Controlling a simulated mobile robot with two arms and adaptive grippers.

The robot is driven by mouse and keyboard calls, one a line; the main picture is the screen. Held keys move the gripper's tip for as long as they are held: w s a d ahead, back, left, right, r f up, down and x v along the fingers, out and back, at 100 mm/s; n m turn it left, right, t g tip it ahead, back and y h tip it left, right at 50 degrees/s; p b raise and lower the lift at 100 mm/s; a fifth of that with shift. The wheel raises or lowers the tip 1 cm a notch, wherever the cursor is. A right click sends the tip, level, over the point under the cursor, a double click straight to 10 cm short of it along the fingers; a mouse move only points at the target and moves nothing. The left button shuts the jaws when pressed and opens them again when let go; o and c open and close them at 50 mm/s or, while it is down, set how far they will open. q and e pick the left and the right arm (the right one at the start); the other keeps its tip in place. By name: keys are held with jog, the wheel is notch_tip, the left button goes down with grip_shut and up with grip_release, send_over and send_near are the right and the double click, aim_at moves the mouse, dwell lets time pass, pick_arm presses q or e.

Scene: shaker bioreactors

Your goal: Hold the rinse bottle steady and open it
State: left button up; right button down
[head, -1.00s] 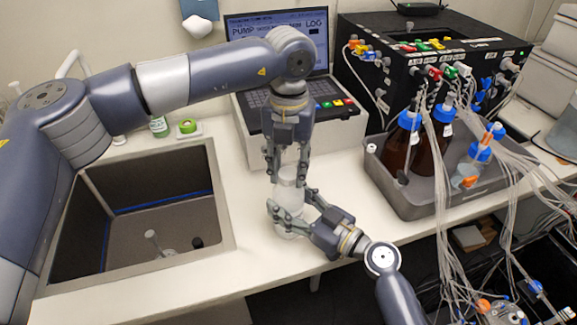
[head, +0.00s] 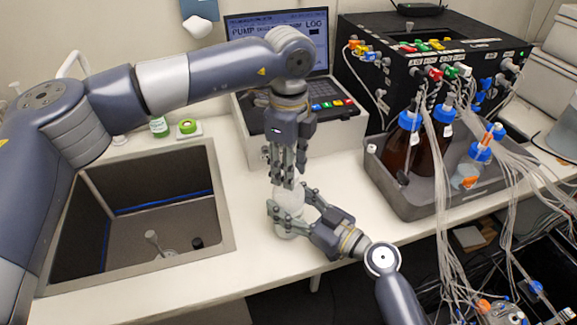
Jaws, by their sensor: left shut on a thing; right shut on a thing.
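The rinse bottle (head: 289,199) is whitish and translucent and stands upright on the white bench in front of the laptop unit. My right gripper (head: 290,210) reaches in from the lower right and is shut around the bottle's body, one finger on each side. My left gripper (head: 284,179) points straight down from above and is shut on the bottle's top. Its fingers hide the cap, so I cannot tell whether the cap is loose.
A sink (head: 135,262) is sunk into the bench at left. A grey tray (head: 412,206) with brown bottles (head: 404,146) and tubing stands at right, below a black pump box (head: 385,90). Green tape (head: 188,126) lies behind the sink. The bench (head: 240,225) is clear between sink and bottle.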

pick_arm(q)
jog(key=shift+r, duration=0.2)
dwell(0.5)
jog(key=shift+r, duration=0.95)
jog(key=shift+r, duration=2)
pick_arm(e)
jog(key=shift+c, duration=2.4)
grip_release()
jog(key=shift+d, duration=0.1)
